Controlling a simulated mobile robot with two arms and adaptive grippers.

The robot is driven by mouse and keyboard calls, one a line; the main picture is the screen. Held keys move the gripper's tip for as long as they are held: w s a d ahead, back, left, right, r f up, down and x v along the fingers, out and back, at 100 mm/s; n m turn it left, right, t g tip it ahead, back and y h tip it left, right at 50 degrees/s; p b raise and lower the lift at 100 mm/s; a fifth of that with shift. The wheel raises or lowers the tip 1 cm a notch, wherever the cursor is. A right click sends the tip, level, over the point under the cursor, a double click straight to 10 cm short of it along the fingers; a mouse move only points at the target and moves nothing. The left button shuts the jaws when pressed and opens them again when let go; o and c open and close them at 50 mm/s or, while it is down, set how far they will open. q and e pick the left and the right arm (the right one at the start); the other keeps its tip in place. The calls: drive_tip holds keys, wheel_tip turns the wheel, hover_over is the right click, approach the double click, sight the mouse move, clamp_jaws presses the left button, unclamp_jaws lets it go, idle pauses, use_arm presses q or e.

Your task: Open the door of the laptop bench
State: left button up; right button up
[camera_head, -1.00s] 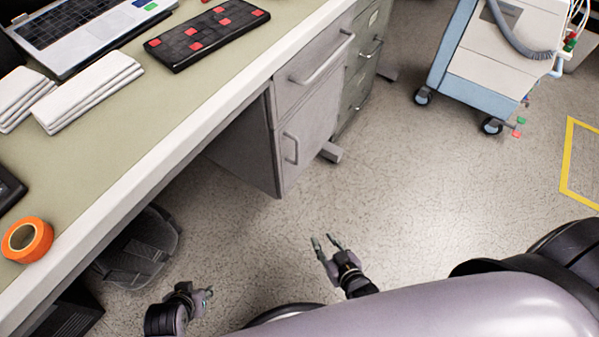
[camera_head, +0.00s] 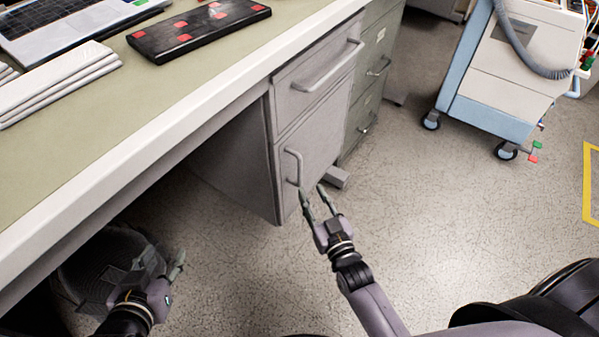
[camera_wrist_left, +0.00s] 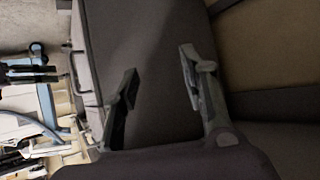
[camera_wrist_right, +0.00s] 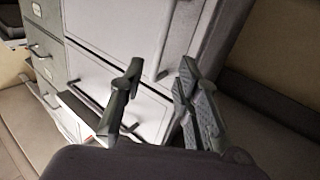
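The laptop bench (camera_head: 180,136) runs along the left, with a grey door (camera_head: 312,145) low in its cabinet. The door looks closed and has an upright handle (camera_head: 297,166) near its left edge. My right gripper (camera_head: 313,192) is open and empty, just in front of the handle's lower end. In the right wrist view the handle (camera_wrist_right: 166,40) shows between and beyond the open fingertips (camera_wrist_right: 160,66); contact cannot be seen. My left gripper (camera_head: 172,280) is at the lower left, near the bench's leg space. In the left wrist view its fingers (camera_wrist_left: 158,65) are apart and empty.
A drawer (camera_head: 318,78) with a long handle sits above the door. A green drawer cabinet (camera_head: 371,75) stands beyond it. A dark object (camera_head: 95,280) lies under the bench. A wheeled cart (camera_head: 510,75) stands at the upper right.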

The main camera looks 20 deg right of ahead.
sight(300, 172)
drive_tip(key=w, duration=0.3)
drive_tip(key=w+b, duration=0.1)
drive_tip(key=w, duration=0.2)
drive_tip(key=w+b, duration=0.1)
drive_tip(key=w, duration=0.2)
drive_tip(key=shift+a, duration=0.35)
drive_tip(key=shift+w, duration=0.3)
use_arm(q)
drive_tip(key=w+d+r+t+h, duration=0.1)
drive_tip(key=w+r+t, duration=0.1)
drive_tip(key=r, duration=0.3)
drive_tip(key=w+d+r+t, duration=0.1)
drive_tip(key=w+r+t, duration=0.1)
drive_tip(key=r+t, duration=0.2)
drive_tip(key=shift+w+d+r+t+h, duration=0.15)
drive_tip(key=shift+d+r+t+h, duration=0.2)
drive_tip(key=shift+r, duration=0.3)
use_arm(e)
drive_tip(key=shift+c, duration=0.5)
clamp_jaws()
